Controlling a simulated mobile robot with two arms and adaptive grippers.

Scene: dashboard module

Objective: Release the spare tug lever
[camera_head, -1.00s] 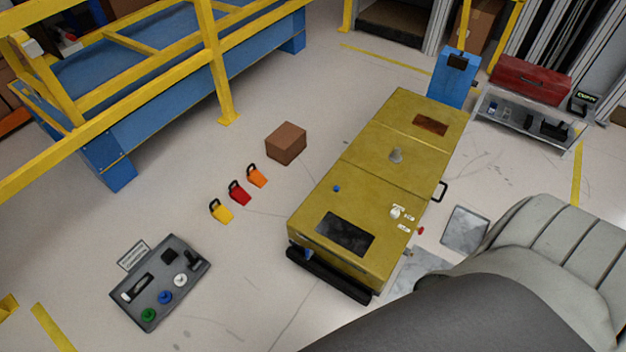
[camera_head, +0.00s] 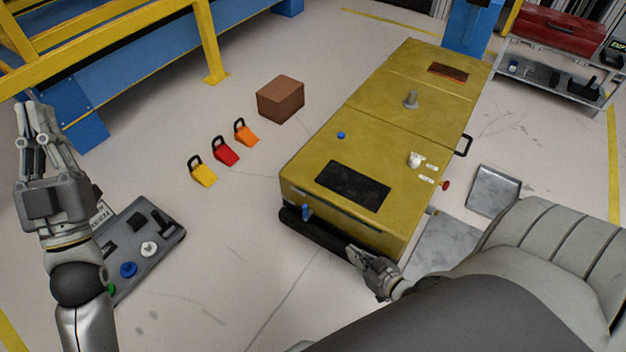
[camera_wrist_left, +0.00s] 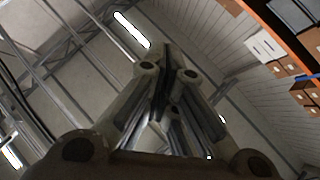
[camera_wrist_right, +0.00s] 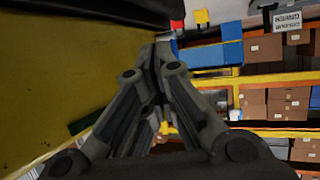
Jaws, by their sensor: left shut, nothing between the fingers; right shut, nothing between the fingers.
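A grey control panel (camera_head: 152,258) lies on the floor at the left of the head view. It carries a black lever (camera_head: 161,217) near its upper right corner, a white knob (camera_head: 149,248), a blue knob (camera_head: 128,269) and a green knob (camera_head: 111,289). I cannot tell which part is the spare tug lever. My left gripper (camera_head: 32,112) points up, shut and empty, and its arm covers the panel's left side. The yellow tug (camera_head: 385,130) stands at centre right. My right gripper (camera_head: 355,256) is shut and empty by its black front bumper (camera_head: 318,232).
Yellow (camera_head: 203,175), red (camera_head: 226,153) and orange (camera_head: 246,134) padlock-shaped pieces stand on the floor near a brown box (camera_head: 281,99). A blue platform with yellow rails (camera_head: 211,45) is at upper left. The floor between panel and tug is clear.

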